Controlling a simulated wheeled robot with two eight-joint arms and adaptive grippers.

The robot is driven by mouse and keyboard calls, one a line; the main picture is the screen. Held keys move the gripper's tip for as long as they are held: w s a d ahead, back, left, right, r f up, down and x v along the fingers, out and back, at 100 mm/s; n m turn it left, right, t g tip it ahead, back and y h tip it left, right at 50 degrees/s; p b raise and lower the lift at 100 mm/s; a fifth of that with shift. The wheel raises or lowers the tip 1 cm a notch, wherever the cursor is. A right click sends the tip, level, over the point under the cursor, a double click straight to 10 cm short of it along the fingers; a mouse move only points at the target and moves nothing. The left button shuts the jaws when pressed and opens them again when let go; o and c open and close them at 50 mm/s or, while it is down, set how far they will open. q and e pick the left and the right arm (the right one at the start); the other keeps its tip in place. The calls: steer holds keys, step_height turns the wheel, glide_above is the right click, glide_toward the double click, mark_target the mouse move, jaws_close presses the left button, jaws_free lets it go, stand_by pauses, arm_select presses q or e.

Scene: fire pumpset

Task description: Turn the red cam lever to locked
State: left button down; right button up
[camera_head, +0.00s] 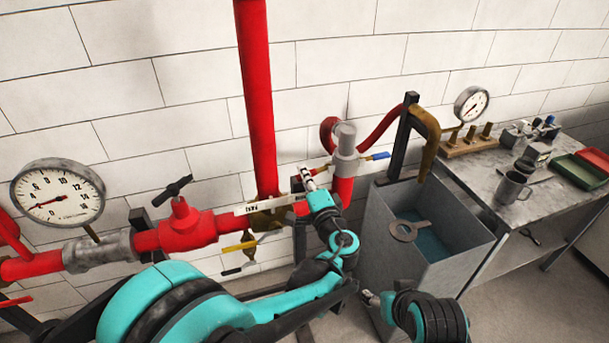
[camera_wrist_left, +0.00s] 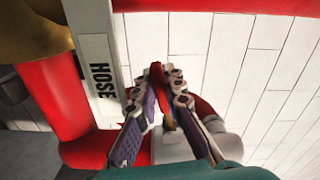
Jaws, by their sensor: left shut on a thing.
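The red cam lever (camera_wrist_left: 156,74) shows in the left wrist view as a short red bar between my left fingertips. My left gripper (camera_wrist_left: 165,82) is shut on it, with one finger on each side. In the head view my left gripper (camera_head: 308,180) is at the red pipework, just left of the grey hose coupling (camera_head: 345,150). The lever is mostly hidden there by the gripper. My right gripper (camera_head: 371,298) is low in front of the grey tank, away from the lever; its fingers are too small to tell open or shut.
A white label plate (camera_wrist_left: 100,75) reading HOSE is beside the lever. A blue-handled valve (camera_head: 378,156) and a yellow handle (camera_head: 240,246) are close by. A grey open tank (camera_head: 385,225) stands to the right, before a bench (camera_head: 480,185) with a mug (camera_head: 512,187).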

arm_select(q)
steer(key=f+n+b, duration=0.1)
steer(key=n, duration=0.1)
steer(key=d+f+n+b, duration=0.1)
steer(key=n, duration=0.1)
steer(key=shift+w+f+n, duration=0.15)
steer(key=shift+f+n, duration=0.15)
steer(key=shift+f, duration=0.1)
steer(key=n, duration=0.1)
steer(key=d+f+n, duration=0.1)
steer(key=n+b, duration=0.1)
steer(key=shift+w+d+f+n, duration=0.2)
steer(key=shift+w+d+n, duration=0.05)
steer(key=shift+n, duration=0.05)
steer(key=shift+w+d+f+n+b, duration=0.15)
steer(key=shift+d+n, duration=0.15)
steer(key=shift+n, duration=0.35)
steer(key=shift+w+d+f+n+b, duration=0.1)
steer(key=shift+d+f+n, duration=0.2)
steer(key=shift+n, duration=0.4)
steer(key=shift+w+d+f+n+b, duration=0.1)
steer(key=shift+d+n, duration=0.25)
steer(key=shift+n, duration=0.3)
steer(key=c, duration=1.6)
jaws_free()
steer(key=shift+r, duration=0.1)
